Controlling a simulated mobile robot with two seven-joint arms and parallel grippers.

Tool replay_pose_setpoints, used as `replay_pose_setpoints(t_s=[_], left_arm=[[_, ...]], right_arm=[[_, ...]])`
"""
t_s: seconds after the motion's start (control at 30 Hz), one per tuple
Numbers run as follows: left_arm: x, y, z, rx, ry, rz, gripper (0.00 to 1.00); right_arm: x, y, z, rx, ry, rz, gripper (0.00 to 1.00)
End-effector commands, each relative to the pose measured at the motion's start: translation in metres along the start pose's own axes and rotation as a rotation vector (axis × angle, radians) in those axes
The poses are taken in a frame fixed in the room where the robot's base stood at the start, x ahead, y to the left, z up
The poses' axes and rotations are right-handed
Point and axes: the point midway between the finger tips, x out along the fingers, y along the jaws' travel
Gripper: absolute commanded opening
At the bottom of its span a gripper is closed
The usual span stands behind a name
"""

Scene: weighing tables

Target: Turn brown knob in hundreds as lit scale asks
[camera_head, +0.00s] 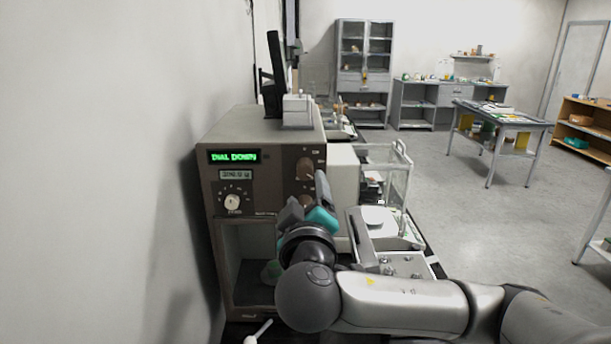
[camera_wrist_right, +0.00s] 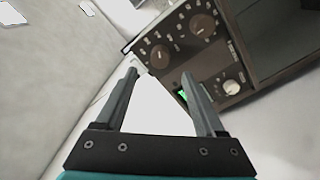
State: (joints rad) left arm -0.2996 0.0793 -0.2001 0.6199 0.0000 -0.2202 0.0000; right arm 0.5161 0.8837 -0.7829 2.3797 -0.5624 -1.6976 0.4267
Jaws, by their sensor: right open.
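The brown-fronted scale (camera_head: 264,215) stands by the left wall. Its lit green display (camera_head: 234,156) appears to read "DIAL DOWN"; a small grey readout (camera_head: 235,174) below is too small to read surely. A brown knob (camera_head: 305,168) is on the upper right of its front. A second brown knob (camera_head: 305,201) below it is partly hidden by my gripper. The right wrist view shows both brown knobs, one (camera_wrist_right: 202,25) and the other (camera_wrist_right: 160,56). My right gripper (camera_head: 306,187) is open and empty, in front of the knobs, apparently apart from them. My left gripper is out of view.
A white knob (camera_head: 232,202) sits on the scale's lower left panel, above an open bay (camera_head: 248,250). A white balance (camera_head: 376,217) stands to the right, behind my arm. A white spoon-like tool (camera_head: 258,332) lies at the front. Open floor and tables lie beyond.

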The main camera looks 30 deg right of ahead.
Motion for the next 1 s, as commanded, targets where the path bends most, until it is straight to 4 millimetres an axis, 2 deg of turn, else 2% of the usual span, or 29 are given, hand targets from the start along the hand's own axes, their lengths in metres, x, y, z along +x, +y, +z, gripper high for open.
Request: replay_pose_setpoints(t_s=[0.2,0.5,0.7,1.0], left_arm=[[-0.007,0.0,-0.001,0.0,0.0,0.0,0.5],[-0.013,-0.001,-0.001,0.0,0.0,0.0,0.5],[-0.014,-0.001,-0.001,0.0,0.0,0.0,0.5],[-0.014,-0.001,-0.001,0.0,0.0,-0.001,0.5]], right_arm=[[0.04,0.002,-0.001,-0.001,-0.002,0.003,0.71],[0.078,0.001,0.0,0.0,-0.002,0.0,0.71],[0.087,0.0,0.0,0.0,-0.001,-0.001,0.71],[0.088,0.0,0.0,0.001,0.0,-0.001,0.69]])
